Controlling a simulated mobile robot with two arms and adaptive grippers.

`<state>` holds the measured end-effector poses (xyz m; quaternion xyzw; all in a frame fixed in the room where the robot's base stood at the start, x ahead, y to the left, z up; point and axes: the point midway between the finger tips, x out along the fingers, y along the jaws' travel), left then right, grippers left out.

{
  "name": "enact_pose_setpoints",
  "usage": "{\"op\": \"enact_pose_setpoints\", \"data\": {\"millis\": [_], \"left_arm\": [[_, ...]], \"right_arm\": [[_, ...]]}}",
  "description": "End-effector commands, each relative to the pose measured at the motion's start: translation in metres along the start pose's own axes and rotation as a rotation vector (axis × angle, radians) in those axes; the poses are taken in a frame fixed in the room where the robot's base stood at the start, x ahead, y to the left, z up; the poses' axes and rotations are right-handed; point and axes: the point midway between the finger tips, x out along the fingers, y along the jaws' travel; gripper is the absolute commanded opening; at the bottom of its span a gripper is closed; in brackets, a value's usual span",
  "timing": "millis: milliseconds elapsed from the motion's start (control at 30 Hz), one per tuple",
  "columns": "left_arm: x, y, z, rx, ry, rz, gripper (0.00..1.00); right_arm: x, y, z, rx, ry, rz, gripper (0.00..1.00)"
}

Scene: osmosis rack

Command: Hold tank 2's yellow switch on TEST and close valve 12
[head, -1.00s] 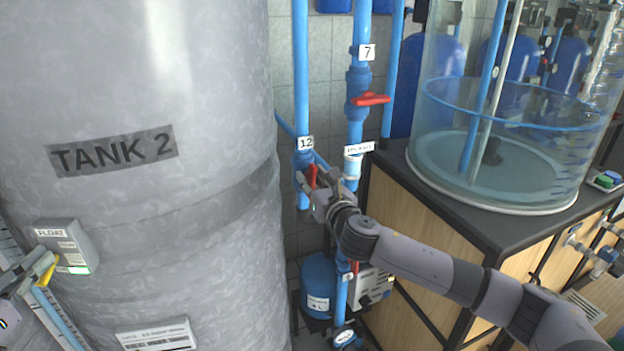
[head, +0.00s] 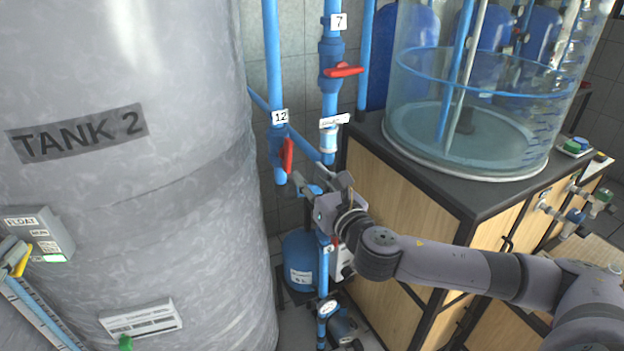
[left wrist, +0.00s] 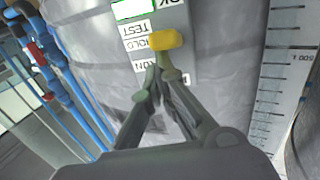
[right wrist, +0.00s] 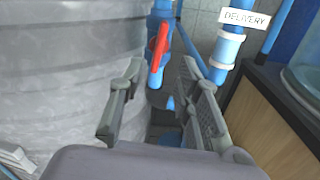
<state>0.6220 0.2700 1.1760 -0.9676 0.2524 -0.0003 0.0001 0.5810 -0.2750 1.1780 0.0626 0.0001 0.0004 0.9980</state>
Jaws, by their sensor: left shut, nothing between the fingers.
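Tank 2 (head: 200,215) fills the left of the head view. On it is a grey switch box (head: 55,232) with a yellow switch (head: 22,262). In the left wrist view the yellow switch (left wrist: 165,40) has its knob beside the TEST and HOLD labels. My left gripper (left wrist: 158,72) is shut, with its tips at or just below the knob; contact is unclear. The red handle of valve 12 (head: 287,155) hangs nearly along its blue pipe, slightly tilted. My right gripper (head: 325,184) is open and empty, below and right of the handle, which also shows in the right wrist view (right wrist: 157,48).
The red handle of valve 7 (head: 344,71) lies crosswise on the neighbouring pipe. A DELIVERY label (right wrist: 245,18) marks a pipe close to my right gripper. A wooden cabinet (head: 390,205) carrying a clear tank (head: 480,120) stands to the right.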

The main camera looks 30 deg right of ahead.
Motion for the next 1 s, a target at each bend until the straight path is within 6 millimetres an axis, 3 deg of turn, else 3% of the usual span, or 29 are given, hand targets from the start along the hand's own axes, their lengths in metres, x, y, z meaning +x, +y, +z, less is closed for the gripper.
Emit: {"op": "enact_pose_setpoints", "data": {"millis": [667,833,1000], "left_arm": [[0.0,0.0,0.001,-0.001,-0.003,0.0,0.0],[0.0,0.0,0.001,-0.001,-0.002,0.0,0.0],[0.0,0.0,0.001,-0.001,-0.002,0.0,0.0]], "right_arm": [[-0.013,0.0,-0.007,0.0,-0.002,-0.001,0.31],[0.005,0.0,-0.007,0.004,-0.004,-0.001,0.31],[0.039,0.0,-0.007,0.004,-0.004,-0.003,0.31]]}}
